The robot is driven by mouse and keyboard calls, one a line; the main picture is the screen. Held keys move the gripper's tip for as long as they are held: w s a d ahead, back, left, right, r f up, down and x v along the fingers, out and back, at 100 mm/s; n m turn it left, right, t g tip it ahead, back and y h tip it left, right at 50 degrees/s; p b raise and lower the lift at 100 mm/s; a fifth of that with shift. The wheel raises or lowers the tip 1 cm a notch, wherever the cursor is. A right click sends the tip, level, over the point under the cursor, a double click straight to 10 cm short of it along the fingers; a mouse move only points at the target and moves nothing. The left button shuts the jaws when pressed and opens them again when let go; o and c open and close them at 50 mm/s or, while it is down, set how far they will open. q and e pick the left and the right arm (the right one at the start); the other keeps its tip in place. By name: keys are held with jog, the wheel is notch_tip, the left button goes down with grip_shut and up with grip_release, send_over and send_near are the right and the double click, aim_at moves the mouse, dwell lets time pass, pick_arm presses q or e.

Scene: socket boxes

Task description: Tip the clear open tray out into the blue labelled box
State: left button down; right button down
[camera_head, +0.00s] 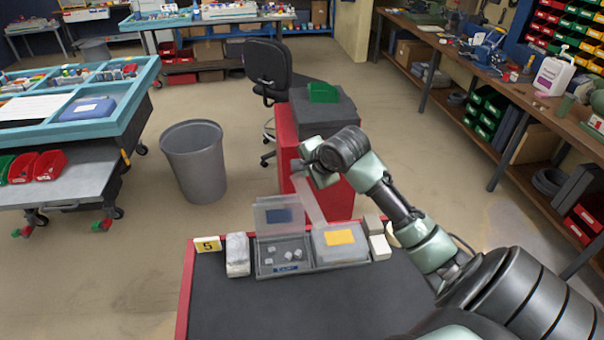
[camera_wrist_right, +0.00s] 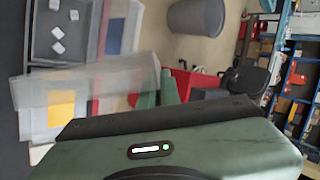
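The blue labelled box (camera_head: 264,269) stands open on the dark worktop, its clear lid (camera_head: 268,208) raised behind it. Several small whitish pieces lie inside; it also shows in the right wrist view (camera_wrist_right: 42,46). My right gripper (camera_head: 306,170) is above and behind the boxes. A clear tray (camera_head: 311,203) hangs steeply tilted from it, seen as a narrow strip. In the right wrist view the tray (camera_wrist_right: 110,78) spans left from the green fingers (camera_wrist_right: 157,94), which look closed on its end. I see no pieces in it. My left gripper is not in view.
A clear box with a yellow label (camera_head: 341,253) stands right of the blue labelled box. A white block (camera_head: 380,247) is beside it. A whitish container (camera_head: 237,255) and a yellow "5" sign (camera_head: 207,245) stand left. The front worktop (camera_head: 300,310) is clear.

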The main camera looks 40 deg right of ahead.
jog(key=h, duration=0.1)
jog(key=r+n+g+h, duration=0.1)
jog(key=h, duration=0.1)
jog(key=shift+n, duration=0.3)
jog(key=h, duration=0.1)
jog(key=n+g+h, duration=0.1)
jog(key=h, duration=0.1)
jog(key=shift+w+r, duration=0.1)
jog(key=shift+r, duration=0.2)
jog(key=n+h, duration=0.1)
jog(key=h, duration=0.1)
jog(key=shift+r+n+g+h, duration=0.35)
jog(key=shift+n+g+h, duration=0.05)
jog(key=shift+r+n+h, duration=0.35)
jog(key=shift+n+h, duration=0.35)
jog(key=shift+h, duration=0.5)
jog(key=shift+d, duration=0.1)
